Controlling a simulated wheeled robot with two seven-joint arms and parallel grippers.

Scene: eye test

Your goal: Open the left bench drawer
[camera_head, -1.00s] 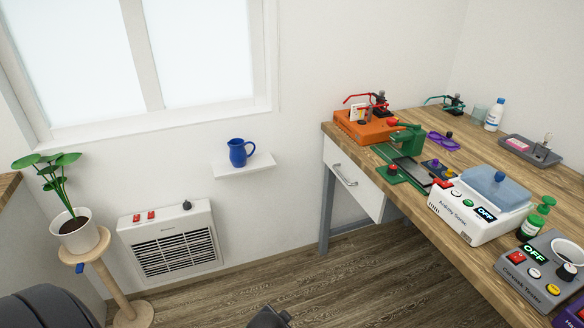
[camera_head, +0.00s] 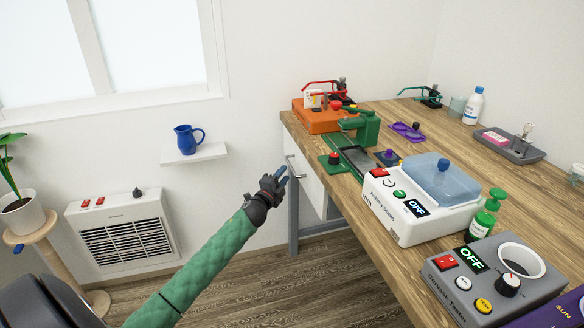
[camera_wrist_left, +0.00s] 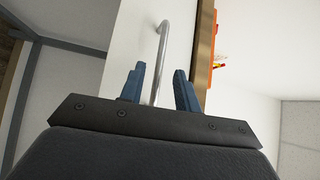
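The left bench drawer (camera_head: 309,184) has a plain white front under the left end of the wooden bench (camera_head: 398,250) and looks closed. Its metal bar handle (camera_head: 291,160) is partly hidden by my left gripper (camera_head: 281,173), which is at the drawer front. In the left wrist view, the handle (camera_wrist_left: 161,48) runs between the two blue fingers of my left gripper (camera_wrist_left: 160,80). The fingers are open, with gaps beside the bar; the bar lies closer to the left finger. The drawer's white front (camera_wrist_left: 132,35) shows behind it. My right gripper is not in view.
An orange box (camera_head: 317,119), a green press (camera_head: 365,128), a white device (camera_head: 415,218) and a grey tester (camera_head: 490,285) stand on the bench. A grey bench leg (camera_head: 293,225) is below the drawer. A wall heater (camera_head: 125,232) and a shelf with a blue mug (camera_head: 188,139) are left.

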